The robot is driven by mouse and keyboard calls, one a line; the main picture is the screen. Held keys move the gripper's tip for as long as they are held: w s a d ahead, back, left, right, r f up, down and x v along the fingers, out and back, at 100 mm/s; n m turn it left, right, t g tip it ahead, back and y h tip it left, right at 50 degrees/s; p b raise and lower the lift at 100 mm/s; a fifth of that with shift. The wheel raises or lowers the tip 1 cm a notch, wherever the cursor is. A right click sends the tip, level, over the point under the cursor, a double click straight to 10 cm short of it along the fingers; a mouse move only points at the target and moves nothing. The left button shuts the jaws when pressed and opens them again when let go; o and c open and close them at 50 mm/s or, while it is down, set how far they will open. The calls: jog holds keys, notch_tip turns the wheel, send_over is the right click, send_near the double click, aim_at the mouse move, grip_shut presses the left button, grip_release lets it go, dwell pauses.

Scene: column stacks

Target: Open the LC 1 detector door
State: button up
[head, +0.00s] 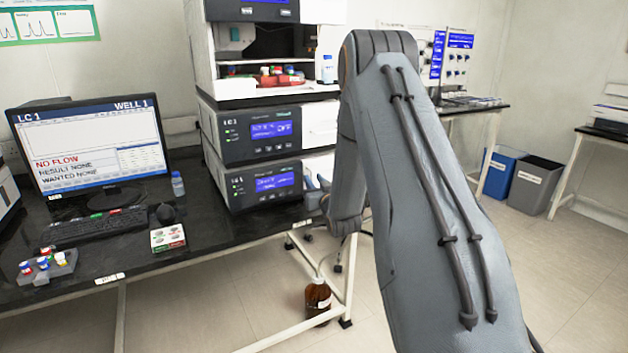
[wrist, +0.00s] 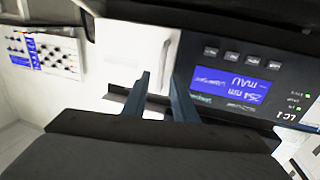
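In the wrist view, which is upside down, the dark LC 1 detector front (wrist: 236,80) carries a blue display reading 254 nm. Beside it is a white door panel (wrist: 122,45), which looks shut, with an upright white handle (wrist: 164,66). My gripper (wrist: 161,80) is open at the handle. Its two blue-grey fingers are apart, one to each side of the handle in the picture; I cannot tell whether they touch it. In the head view my arm hides most of the gripper, beside the stacked LC 1 units' white right-hand panels (head: 319,120).
A black bench (head: 225,228) holds the stack, a monitor (head: 92,148) reading NO FLOW, a keyboard (head: 100,226) and a vial rack (head: 47,266). A brown bottle (head: 317,300) stands on the floor beside the bench leg. The floor at right is clear, with blue and grey bins behind.

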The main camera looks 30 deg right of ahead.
jog(key=shift+w, duration=0.35)
grip_shut()
dwell(1.2)
